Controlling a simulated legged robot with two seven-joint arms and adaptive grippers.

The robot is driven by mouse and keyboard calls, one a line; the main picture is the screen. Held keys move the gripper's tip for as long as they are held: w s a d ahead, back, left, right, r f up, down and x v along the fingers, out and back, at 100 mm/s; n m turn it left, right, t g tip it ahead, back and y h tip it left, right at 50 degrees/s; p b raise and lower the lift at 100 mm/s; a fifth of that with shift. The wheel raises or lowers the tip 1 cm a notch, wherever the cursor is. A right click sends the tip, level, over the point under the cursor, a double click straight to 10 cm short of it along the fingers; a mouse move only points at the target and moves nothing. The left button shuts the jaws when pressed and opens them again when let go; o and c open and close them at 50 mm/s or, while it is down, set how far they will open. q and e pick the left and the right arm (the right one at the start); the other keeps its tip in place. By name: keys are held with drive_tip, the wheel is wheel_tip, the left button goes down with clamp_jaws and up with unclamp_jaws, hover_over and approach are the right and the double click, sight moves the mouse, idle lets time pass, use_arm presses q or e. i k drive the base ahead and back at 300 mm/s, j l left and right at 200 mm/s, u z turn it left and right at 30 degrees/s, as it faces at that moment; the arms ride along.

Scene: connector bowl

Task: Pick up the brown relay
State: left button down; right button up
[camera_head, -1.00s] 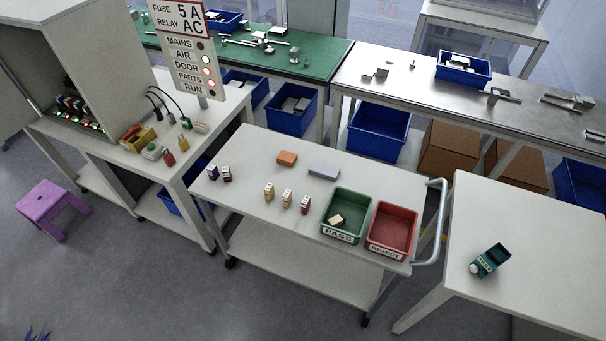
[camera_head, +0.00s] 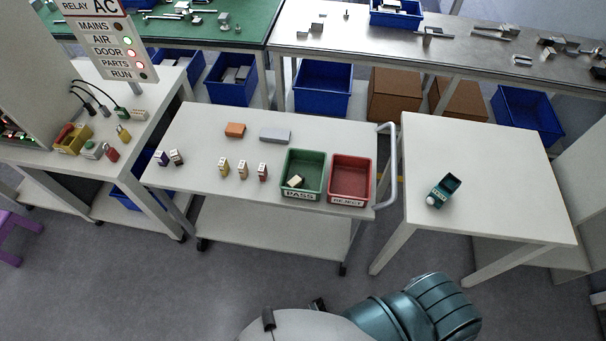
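On the white cart (camera_head: 165,135) stand several small upright relays with pale tops. A row of three has a yellow one (camera_head: 224,167), a tan-orange one (camera_head: 243,170) and a reddish-brown one (camera_head: 263,173). Two darker ones stand at the cart's left end, one purple-blue (camera_head: 161,159) and one dark, perhaps brown (camera_head: 177,158). Their colours are too small to be sure which is the brown relay. Neither gripper is clearly in view; only teal and white parts of my own body show at the bottom.
A green PASS bin (camera_head: 303,188) holding a pale block and an empty red REJECT bin (camera_head: 350,180) stand right of the row. An orange block (camera_head: 235,130) and a grey block (camera_head: 276,135) lie behind. A white table (camera_head: 490,190) holds a teal device (camera_head: 443,191).

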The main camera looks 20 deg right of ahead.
sight(175, 157)
drive_tip(key=z, duration=0.15)
drive_tip(key=i+j+z, duration=0.25)
drive_tip(key=j+z, duration=0.25)
drive_tip(key=j, duration=0.15)
drive_tip(key=j+z, duration=0.25)
drive_tip(key=i+j, duration=0.05)
drive_tip(key=j, duration=0.05)
